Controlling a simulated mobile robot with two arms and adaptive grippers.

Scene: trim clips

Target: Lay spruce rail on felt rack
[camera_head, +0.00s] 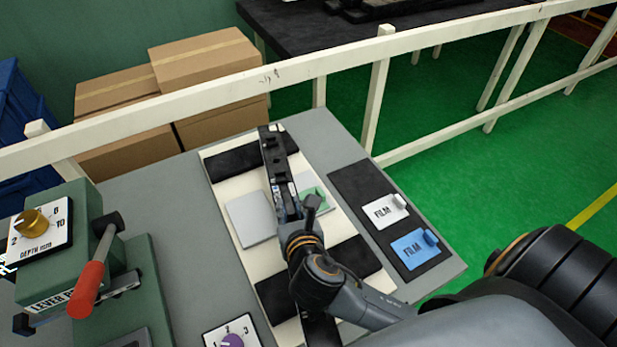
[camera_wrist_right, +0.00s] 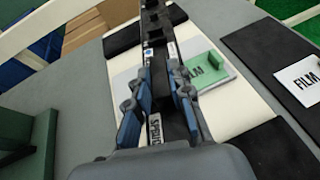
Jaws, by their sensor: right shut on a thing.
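The spruce rail (camera_head: 274,160) is a long dark bar with notches and small pale labels. Lettering starting "SPRU" shows on it (camera_wrist_right: 155,130) in the right wrist view. My right gripper (camera_head: 285,204) is shut on the rail, a finger on each side; it also shows in the right wrist view (camera_wrist_right: 160,85). The felt rack (camera_head: 221,192) is a cream board with black felt bands. The rail lies lengthwise over it, its far end above the far band (camera_head: 232,161). I cannot tell whether it touches the felt. My gripper and forearm hide much of the rail's near part. My left gripper is out of view.
A grey plate (camera_head: 247,219) and a green film tag (camera_head: 318,196) lie either side of the rail. White (camera_head: 382,212) and blue (camera_head: 412,250) film tags sit on a black mat. A green lever machine (camera_head: 62,240) stands left. A cream railing (camera_head: 200,96) runs behind.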

